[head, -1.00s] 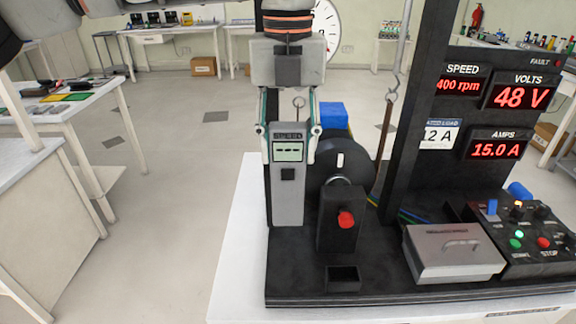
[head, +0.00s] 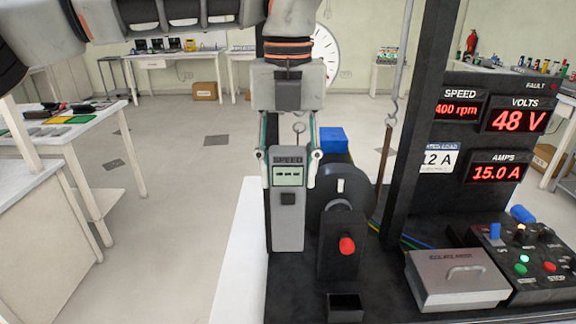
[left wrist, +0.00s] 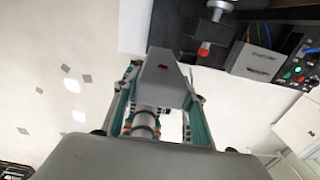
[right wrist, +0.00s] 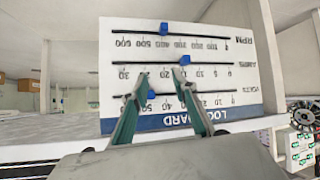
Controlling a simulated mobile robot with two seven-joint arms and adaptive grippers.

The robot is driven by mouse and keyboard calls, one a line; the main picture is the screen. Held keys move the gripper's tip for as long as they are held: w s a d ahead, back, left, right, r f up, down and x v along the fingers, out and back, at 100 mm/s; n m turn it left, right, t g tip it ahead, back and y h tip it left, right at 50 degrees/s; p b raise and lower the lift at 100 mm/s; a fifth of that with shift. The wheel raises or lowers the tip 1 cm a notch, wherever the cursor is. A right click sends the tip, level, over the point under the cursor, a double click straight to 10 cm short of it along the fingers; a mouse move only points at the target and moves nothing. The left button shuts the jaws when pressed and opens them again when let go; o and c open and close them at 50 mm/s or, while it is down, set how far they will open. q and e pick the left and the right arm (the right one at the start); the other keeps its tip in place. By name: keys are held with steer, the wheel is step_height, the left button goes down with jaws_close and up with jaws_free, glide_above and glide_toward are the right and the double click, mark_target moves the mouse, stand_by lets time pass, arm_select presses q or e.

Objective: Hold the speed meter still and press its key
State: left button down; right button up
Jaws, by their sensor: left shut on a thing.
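The speed meter (head: 289,215) is a grey upright box with a small greenish display showing dashes and a dark square key (head: 288,198) below it. My left gripper (head: 290,168) comes down from above, with one finger on each side of the meter's upper part, shut on it. The key is uncovered. Whether the meter's foot touches the black base is hard to tell.
Right of the meter stand a dark wheel and a block with a red knob (head: 347,246). A grey box (head: 458,280) and a control panel (head: 525,265) lie further right. A black post (head: 418,120) rises behind. The right gripper faces a log board (right wrist: 215,45) with blue sliders.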

mark_target(288, 249)
arm_select(q)
steer(key=shift+f+b, duration=0.45)
steer(key=shift+f, duration=0.55)
steer(key=shift+f+b, duration=0.35)
steer(key=shift+f, duration=0.35)
steer(key=shift+f+b, duration=0.35)
steer(key=shift+f, duration=0.4)
steer(key=shift+f+b, duration=0.4)
steer(key=shift+f, duration=1.25)
steer(key=shift+f+b, duration=0.75)
steer(key=shift+f, duration=0.6)
steer(key=shift+f+b, duration=0.4)
steer(key=shift+f, duration=2)
steer(key=shift+f+b, duration=0.65)
steer(key=shift+f, duration=0.95)
arm_select(e)
steer(key=f, duration=0.2)
steer(key=d+f, duration=0.1)
steer(key=f, duration=0.2)
steer(key=shift+d+f, duration=0.1)
steer(key=shift+f, duration=0.15)
arm_select(q)
steer(key=shift+s+f, duration=0.1)
steer(key=shift+f, duration=0.05)
